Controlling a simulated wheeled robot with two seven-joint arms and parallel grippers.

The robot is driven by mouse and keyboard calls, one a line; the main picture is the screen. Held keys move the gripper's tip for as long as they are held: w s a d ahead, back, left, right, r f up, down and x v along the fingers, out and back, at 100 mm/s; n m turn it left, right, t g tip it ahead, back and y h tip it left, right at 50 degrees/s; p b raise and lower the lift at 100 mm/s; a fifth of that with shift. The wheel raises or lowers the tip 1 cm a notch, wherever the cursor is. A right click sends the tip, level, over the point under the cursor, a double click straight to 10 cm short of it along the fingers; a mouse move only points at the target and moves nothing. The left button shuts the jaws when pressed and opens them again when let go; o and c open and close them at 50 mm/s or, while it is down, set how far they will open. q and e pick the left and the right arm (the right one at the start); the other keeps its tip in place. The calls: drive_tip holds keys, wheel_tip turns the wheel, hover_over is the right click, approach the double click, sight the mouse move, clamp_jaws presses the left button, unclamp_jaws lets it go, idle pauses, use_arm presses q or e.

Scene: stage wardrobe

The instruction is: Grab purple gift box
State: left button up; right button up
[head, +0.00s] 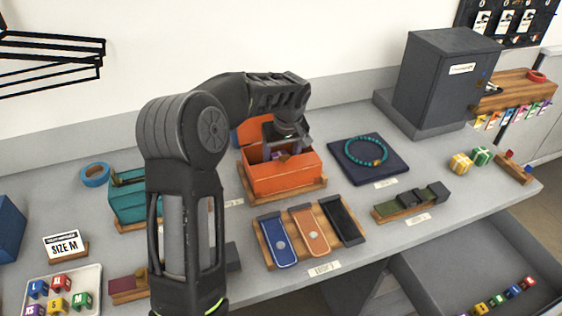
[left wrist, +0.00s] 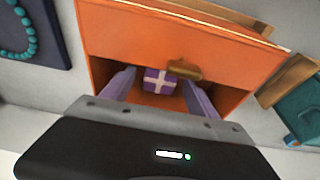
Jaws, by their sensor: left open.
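The purple gift box (left wrist: 158,80) with a pale cross ribbon lies inside the orange box in the left wrist view. My left gripper (left wrist: 158,88) is open, with its two fingers on either side of the gift box; I cannot tell if they touch it. In the head view the orange box (head: 285,181) stands open on a wooden base, and my left gripper (head: 287,152) reaches down into it from above. The gift box is mostly hidden there by the gripper and the box walls. My right gripper is not in view.
A teal box (head: 127,205) stands left of the orange box. A dark pad with a teal bead ring (head: 367,153) is to the right. A grey cabinet (head: 440,80) stands at the back right. An open drawer (head: 440,265) projects at front right.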

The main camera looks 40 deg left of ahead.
use_arm(q)
drive_tip(key=c, duration=1.4)
drive_tip(key=shift+c, duration=0.2)
drive_tip(key=shift+r, duration=0.1)
wheel_tip(320, 180, up, 10)
drive_tip(key=b, duration=0.1)
idle(0.3)
